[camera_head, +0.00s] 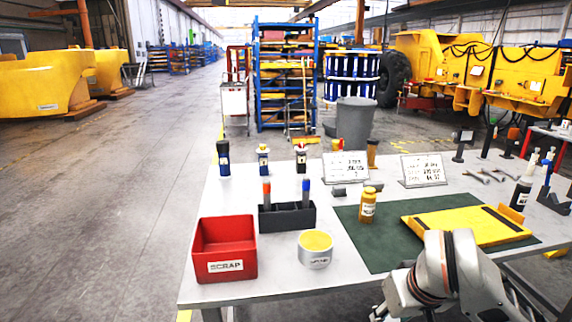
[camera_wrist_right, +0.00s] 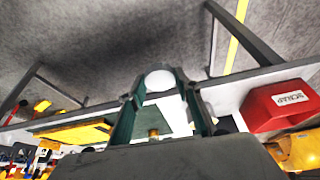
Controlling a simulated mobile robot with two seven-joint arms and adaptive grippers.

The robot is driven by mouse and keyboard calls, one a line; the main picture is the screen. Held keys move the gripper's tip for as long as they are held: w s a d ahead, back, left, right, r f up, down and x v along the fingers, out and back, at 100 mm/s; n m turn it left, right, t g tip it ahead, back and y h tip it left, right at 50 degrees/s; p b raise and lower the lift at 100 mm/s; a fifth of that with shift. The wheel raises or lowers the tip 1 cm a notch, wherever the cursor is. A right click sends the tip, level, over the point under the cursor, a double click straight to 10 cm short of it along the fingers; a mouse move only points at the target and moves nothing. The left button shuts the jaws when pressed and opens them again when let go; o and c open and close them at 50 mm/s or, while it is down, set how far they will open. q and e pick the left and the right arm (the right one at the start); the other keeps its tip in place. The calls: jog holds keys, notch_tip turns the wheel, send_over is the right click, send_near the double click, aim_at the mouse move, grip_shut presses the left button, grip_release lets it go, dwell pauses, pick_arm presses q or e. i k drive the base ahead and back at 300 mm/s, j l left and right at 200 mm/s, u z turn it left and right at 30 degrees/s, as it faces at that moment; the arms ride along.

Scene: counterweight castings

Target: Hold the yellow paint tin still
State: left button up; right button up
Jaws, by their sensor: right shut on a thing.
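A pale tin with a yellow top (camera_head: 315,249) stands upright on the table, right of the red bin, and no gripper touches it in the head view. A small yellow bottle-like container (camera_head: 368,208) stands on the green mat. My right arm enters the head view at the lower right; its fingertips are hidden or out of frame there. In the right wrist view my right gripper (camera_wrist_right: 163,96) is shut on a pale, round-ended thing (camera_wrist_right: 160,80). I cannot tell what it is. My left gripper is not in view.
The red scrap bin (camera_head: 224,252) stands at the table's left, beside a dark marker holder (camera_head: 287,218). A yellow plate (camera_head: 466,226) lies on the green mat (camera_head: 375,246). Bottles and sign cards stand farther back. Bare table surrounds the tin.

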aim_at(367, 201)
jog(key=i+l+z, duration=0.2)
jog(key=l, duration=0.2)
jog(key=l+z, duration=0.15)
jog(key=l, duration=0.25)
jog(key=i+l+z, duration=0.2)
jog(key=l, duration=0.15)
jog(key=l+z, duration=0.15)
jog(key=l, duration=0.2)
jog(key=i+l+z, duration=0.2)
jog(key=l, duration=0.15)
